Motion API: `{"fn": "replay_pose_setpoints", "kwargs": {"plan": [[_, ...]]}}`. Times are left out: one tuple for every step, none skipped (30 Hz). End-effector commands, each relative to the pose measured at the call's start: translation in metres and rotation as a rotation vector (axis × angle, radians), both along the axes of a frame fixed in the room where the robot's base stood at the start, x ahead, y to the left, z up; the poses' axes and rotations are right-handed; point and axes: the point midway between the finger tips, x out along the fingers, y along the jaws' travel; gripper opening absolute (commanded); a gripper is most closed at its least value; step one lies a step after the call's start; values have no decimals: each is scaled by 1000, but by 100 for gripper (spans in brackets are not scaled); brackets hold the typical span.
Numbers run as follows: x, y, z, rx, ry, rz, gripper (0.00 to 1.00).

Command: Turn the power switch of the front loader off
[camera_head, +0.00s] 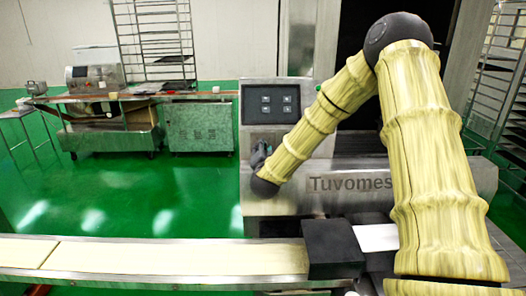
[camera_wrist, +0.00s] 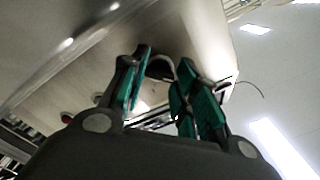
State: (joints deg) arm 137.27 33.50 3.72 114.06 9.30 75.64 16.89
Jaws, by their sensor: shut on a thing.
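The front loader (camera_head: 265,208) is the steel machine with the lettering "Tuvomes" and a dark control panel (camera_head: 268,102) at its upper left. My gripper (camera_head: 260,154) is at the machine's face below that panel, largely hidden behind my wrist. In the wrist view my gripper (camera_wrist: 163,58) has its green-padded fingers on either side of a small rounded part, apparently the power switch (camera_wrist: 160,68), and is shut on it. The switch is shadowed and partly covered by the fingers, so its turn position cannot be read. The head view does not show the switch.
A conveyor (camera_head: 150,256) with a pale belt runs across the front, ending at a black block (camera_head: 333,249). A steel work table with equipment (camera_head: 105,95) stands at the back left. A red button (camera_wrist: 67,117) shows beside the fingers. Green floor at left is clear.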

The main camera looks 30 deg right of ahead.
Motion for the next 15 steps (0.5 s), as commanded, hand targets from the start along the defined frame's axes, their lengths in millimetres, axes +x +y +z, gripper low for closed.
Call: {"fn": "replay_pose_setpoints", "kwargs": {"plan": [[-1,1,-4,-7,12,2,6],[-1,1,-4,-12,15,2,6],[-1,1,-4,-18,19,2,6],[-1,1,-4,-21,21,2,6],[-1,1,-4,-24,23,2,6],[-1,1,-4,-26,24,2,6],[-1,1,-4,-28,25,2,6],[-1,1,-4,-28,27,2,6],[-1,1,-4,-29,28,2,6],[-1,1,-4,-30,28,2,6],[-1,1,-4,-30,28,2,6],[-2,1,-5,-30,28,2,6],[-2,1,-5,-30,28,2,6],[-2,1,-5,-29,28,2,6],[-2,1,-5,-29,28,2,6]]}}
